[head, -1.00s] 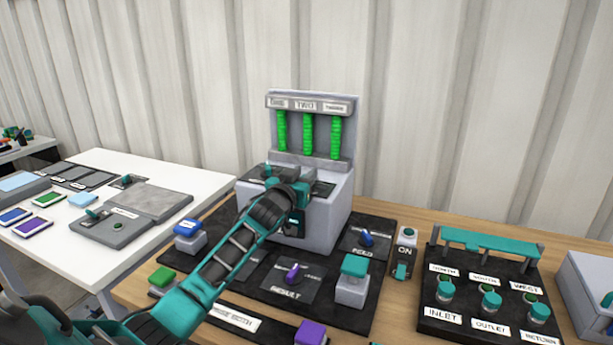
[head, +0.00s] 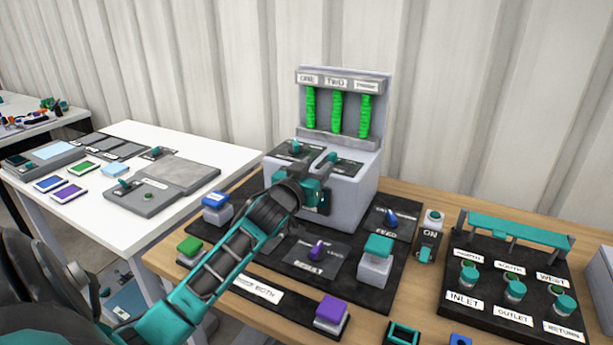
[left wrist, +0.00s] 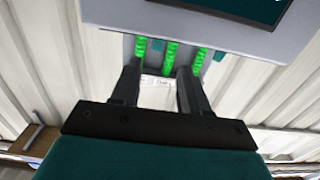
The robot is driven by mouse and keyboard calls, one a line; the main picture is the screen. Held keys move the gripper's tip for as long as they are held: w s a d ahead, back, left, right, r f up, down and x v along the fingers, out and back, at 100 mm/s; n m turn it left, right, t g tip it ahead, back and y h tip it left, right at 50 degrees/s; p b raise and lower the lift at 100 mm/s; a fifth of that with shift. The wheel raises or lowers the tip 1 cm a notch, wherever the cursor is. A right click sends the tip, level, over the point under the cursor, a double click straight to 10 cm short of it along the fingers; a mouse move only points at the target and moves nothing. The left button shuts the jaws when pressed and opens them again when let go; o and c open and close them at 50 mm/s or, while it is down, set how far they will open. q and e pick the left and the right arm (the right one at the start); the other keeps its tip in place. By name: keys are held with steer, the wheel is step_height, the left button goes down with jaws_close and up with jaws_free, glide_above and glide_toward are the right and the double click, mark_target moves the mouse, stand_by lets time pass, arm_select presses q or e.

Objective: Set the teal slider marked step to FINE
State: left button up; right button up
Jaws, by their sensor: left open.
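The grey console (head: 345,202) stands at the middle of the wooden bench. Its sloped top carries two dark panels, with a teal knob (head: 296,147) on the left one and another teal knob (head: 333,157) on the right one. Their labels are too small to read, so I cannot tell which is marked step or where FINE lies. My left gripper (head: 318,188) is in front of the console's upper front edge, below the right knob. In the left wrist view its fingers (left wrist: 158,75) are apart with nothing between them. My right gripper is not in view.
A blue button (head: 217,201), green button (head: 190,244), purple knob (head: 317,249) and teal button (head: 379,246) surround the console's base. The ON switch (head: 430,234) and valve board (head: 510,325) stand right. A white table (head: 120,236) with small panels stands left.

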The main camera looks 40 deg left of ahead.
arm_select(q)
steer(key=shift+v, duration=2.15)
steer(key=shift+f, duration=0.1)
